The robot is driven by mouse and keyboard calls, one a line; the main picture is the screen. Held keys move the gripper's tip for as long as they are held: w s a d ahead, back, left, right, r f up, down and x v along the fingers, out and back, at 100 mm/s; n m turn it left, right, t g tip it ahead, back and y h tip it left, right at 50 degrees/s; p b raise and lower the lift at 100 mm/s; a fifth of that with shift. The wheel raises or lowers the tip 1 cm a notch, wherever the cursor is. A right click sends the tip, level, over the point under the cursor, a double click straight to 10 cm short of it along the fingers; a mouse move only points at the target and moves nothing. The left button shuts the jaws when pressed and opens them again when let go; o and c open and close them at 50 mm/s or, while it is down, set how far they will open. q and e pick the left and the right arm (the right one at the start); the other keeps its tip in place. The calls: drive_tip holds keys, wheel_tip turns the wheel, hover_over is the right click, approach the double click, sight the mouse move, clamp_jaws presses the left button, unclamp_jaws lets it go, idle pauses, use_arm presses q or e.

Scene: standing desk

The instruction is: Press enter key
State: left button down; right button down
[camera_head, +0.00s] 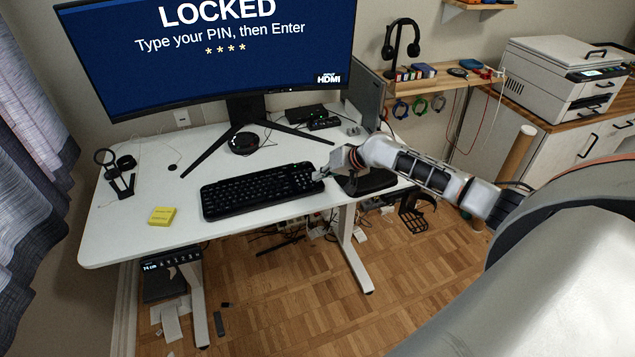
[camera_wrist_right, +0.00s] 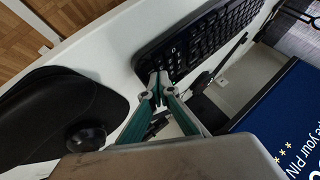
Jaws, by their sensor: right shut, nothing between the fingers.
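The black keyboard (camera_head: 250,191) lies on the white desk, and it also fills the upper middle of the right wrist view (camera_wrist_right: 200,38). My right gripper (camera_head: 319,175) is shut and empty at the keyboard's right end. In the right wrist view its fingertips (camera_wrist_right: 158,80) overlap the near end of the keyboard; I cannot tell whether they touch a key. The enter key cannot be picked out from the other keys. The monitor (camera_head: 215,60) reads "LOCKED" and "Type your PIN, then Enter", with several asterisks below. My left gripper is not in view.
A yellow note pad (camera_head: 162,216) lies left of the keyboard. A black mouse pad (camera_head: 372,182) sits under my right wrist, and a dark ball-like device (camera_wrist_right: 86,135) shows on it in the wrist view. The monitor stand (camera_head: 205,152) stands behind the keyboard.

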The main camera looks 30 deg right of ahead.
sight(320, 183)
drive_tip(key=shift+f, duration=0.25)
idle(0.5)
drive_tip(key=shift+r+p, duration=0.65)
drive_tip(key=shift+p, duration=0.35)
wheel_tip(320, 183, up, 3)
drive_tip(key=p, duration=0.3)
drive_tip(key=shift+r, duration=1.05)
